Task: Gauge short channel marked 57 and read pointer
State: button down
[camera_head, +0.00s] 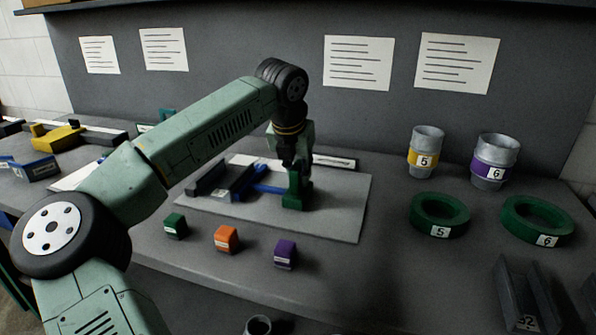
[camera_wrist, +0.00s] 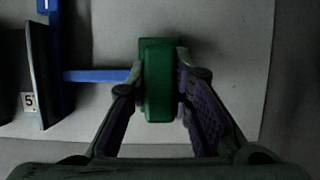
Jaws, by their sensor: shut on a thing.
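My gripper (camera_head: 296,172) is shut on a green block (camera_head: 294,201) over the light grey mat (camera_head: 340,215). In the wrist view the block (camera_wrist: 158,85) sits between both fingers. A blue gauge piece (camera_head: 242,183) lies to its left, and its thin blue rod (camera_wrist: 95,76) reaches to the block's side; whether they are joined is unclear. A dark channel (camera_head: 208,178) lies left of the blue piece. In the wrist view a dark channel wall (camera_wrist: 38,75) carries a white tag (camera_wrist: 28,101) showing "5", the rest cut off. No pointer reading can be made out.
Green, orange and purple blocks (camera_head: 226,238) stand in front of the mat. Grey cups (camera_head: 427,150) and green rings (camera_head: 440,217) stand at right, with another dark channel (camera_head: 527,300) at front right. A yellow tool (camera_head: 58,137) lies at far left.

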jog(key=shift+w+a, duration=0.3)
jog(key=shift+a, duration=0.6)
jog(key=shift+w+a, duration=0.3)
jog(key=shift+a, duration=0.6)
jog(key=c, duration=1.4)
grip_release()
jog(key=shift+a, duration=0.1)
jog(key=shift+c, duration=0.2)
jog(key=v, duration=1.2)
